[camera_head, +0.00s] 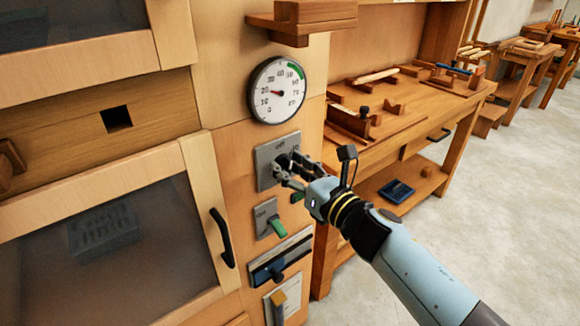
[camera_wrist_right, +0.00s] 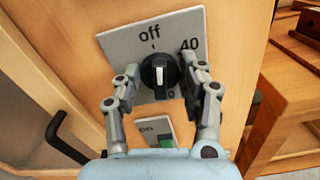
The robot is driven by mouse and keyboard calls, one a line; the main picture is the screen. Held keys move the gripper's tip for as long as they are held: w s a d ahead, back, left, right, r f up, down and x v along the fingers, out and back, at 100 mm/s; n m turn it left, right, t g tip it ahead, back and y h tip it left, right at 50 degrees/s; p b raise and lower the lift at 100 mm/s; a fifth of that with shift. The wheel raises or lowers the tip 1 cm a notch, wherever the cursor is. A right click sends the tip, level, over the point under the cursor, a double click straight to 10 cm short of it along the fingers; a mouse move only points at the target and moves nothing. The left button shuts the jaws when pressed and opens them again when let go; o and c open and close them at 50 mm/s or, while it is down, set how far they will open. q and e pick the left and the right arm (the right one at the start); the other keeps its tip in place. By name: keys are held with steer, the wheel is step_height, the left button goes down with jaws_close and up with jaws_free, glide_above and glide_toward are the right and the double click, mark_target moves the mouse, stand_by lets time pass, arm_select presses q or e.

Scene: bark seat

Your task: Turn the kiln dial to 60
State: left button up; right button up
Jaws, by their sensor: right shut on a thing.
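The kiln dial (camera_wrist_right: 157,76) is a black round knob on a grey plate (camera_wrist_right: 122,44) marked "off" at the top and "40" at the right. Another mark below right is partly hidden; only a "0" shows. My right gripper (camera_head: 285,168) is at the plate in the head view, mostly covering the knob. In the wrist view its two fingers (camera_wrist_right: 160,82) sit either side of the knob, shut on it. My left gripper is not in view.
A round gauge (camera_head: 277,91) is above the plate, its red needle pointing left. Below are a green switch (camera_head: 278,228) and a slot panel (camera_head: 280,258). The kiln door with a black handle (camera_head: 222,238) is left. A wooden workbench (camera_head: 410,115) stands right.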

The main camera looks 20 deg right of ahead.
steer(key=m+p, duration=0.1)
steer(key=m, duration=0.3)
steer(key=shift+d+m, duration=0.1)
steer(key=shift+m, duration=0.2)
steer(key=m+p, duration=0.1)
steer(key=m, duration=0.3)
steer(key=shift+m, duration=0.3)
steer(key=m+p, duration=0.1)
steer(key=m, duration=0.3)
steer(key=m+p, duration=0.2)
steer(key=m, duration=0.2)
steer(key=m+p, duration=0.1)
steer(key=m, duration=0.3)
steer(key=shift+f+m, duration=0.3)
steer(key=shift+m, duration=0.1)
steer(key=m+p, duration=0.1)
steer(key=m, duration=0.3)
steer(key=shift+p, duration=0.4)
steer(key=m+p, duration=0.1)
steer(key=m, duration=0.4)
steer(key=shift+f, duration=0.15)
steer(key=shift+s+m+p, duration=0.1)
steer(key=shift+m+p, duration=0.2)
steer(key=shift+m, duration=0.9)
steer(key=shift+f, duration=0.1)
